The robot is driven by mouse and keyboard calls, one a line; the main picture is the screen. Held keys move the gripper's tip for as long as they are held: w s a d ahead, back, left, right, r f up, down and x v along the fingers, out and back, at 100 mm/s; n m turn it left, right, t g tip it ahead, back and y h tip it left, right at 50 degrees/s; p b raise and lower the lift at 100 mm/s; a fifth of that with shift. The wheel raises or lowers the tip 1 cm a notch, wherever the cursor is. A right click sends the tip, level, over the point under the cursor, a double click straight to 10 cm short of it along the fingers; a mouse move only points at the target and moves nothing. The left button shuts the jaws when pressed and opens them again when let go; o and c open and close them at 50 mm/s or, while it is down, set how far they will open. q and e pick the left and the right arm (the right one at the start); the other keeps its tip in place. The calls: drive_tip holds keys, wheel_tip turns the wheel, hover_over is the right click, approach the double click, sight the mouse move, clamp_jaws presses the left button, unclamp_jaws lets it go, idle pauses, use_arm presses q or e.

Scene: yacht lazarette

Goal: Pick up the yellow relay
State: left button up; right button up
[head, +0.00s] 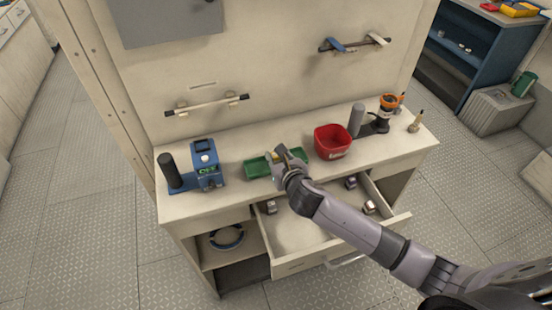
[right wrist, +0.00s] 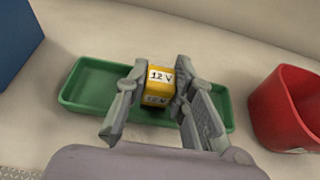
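The yellow relay (right wrist: 158,84) is a small block with "12 V" labels on its top and front. In the right wrist view it sits between the two fingertips of my right gripper (right wrist: 161,80), which touch its sides. The green tray (right wrist: 84,84) lies directly beneath and around it; I cannot tell whether the relay is clear of the tray floor. In the head view my right gripper (head: 280,155) is over the green tray (head: 256,168) and largely hides the relay. My left gripper is not in view.
A red bin (head: 332,142) stands right of the tray and a blue device (head: 206,165) left of it. The open drawer (head: 300,232) below holds several small blocks. A grey cylinder (head: 356,120) and an orange-topped item (head: 388,103) stand at the counter's right.

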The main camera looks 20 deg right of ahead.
drive_tip(key=c, duration=0.4)
drive_tip(key=shift+r, duration=0.15)
drive_tip(key=shift+c, duration=0.2)
